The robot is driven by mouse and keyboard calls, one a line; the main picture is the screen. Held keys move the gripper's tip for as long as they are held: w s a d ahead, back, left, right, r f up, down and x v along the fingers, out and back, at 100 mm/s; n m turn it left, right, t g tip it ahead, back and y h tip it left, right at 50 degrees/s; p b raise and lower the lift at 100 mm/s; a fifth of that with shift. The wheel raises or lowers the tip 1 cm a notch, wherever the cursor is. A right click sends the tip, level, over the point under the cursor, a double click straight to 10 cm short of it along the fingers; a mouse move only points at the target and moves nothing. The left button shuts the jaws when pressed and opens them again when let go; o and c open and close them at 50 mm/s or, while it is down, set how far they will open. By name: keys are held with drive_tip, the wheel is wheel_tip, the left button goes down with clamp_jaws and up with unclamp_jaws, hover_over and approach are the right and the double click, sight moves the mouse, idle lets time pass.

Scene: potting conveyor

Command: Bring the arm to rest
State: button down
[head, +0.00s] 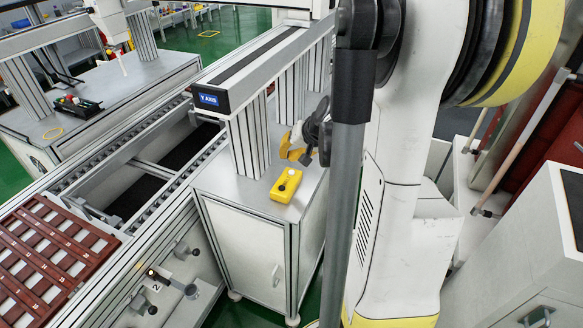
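My arm, white with yellow and black rings, fills the right half of the head view. What looks like my gripper (296,142), dark grey with yellow parts, shows just left of the dark upright bar. It is small and partly hidden behind that bar, so I cannot tell how far its fingers are apart. I see nothing clearly held in it. In the picture it appears above the metal cabinet top, close to the Y AXIS frame's posts.
A yellow button box (286,186) sits on the metal cabinet (243,240). The Y AXIS gantry (208,99) stands over the conveyor (155,190). A red-brown slotted tray (48,262) lies at lower left. A white cabinet (520,255) stands at right. Green floor shows at the back.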

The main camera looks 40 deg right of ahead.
wheel_tip(320, 180, up, 2)
drive_tip(key=shift+r+p, duration=0.1)
drive_tip(key=shift+p, duration=0.55)
drive_tip(key=s+a+r+n, duration=0.2)
drive_tip(key=a+r, duration=0.2)
drive_tip(key=a, duration=0.5)
drive_tip(key=s+a+r+n, duration=0.2)
drive_tip(key=a+r+n, duration=0.1)
drive_tip(key=a, duration=0.7)
drive_tip(key=s+a+r+n, duration=0.1)
drive_tip(key=s+a+n, duration=0.3)
drive_tip(key=s+a, duration=0.5)
drive_tip(key=shift+a+r, duration=0.2)
drive_tip(key=shift+a, duration=0.35)
drive_tip(key=shift+w, duration=0.1)
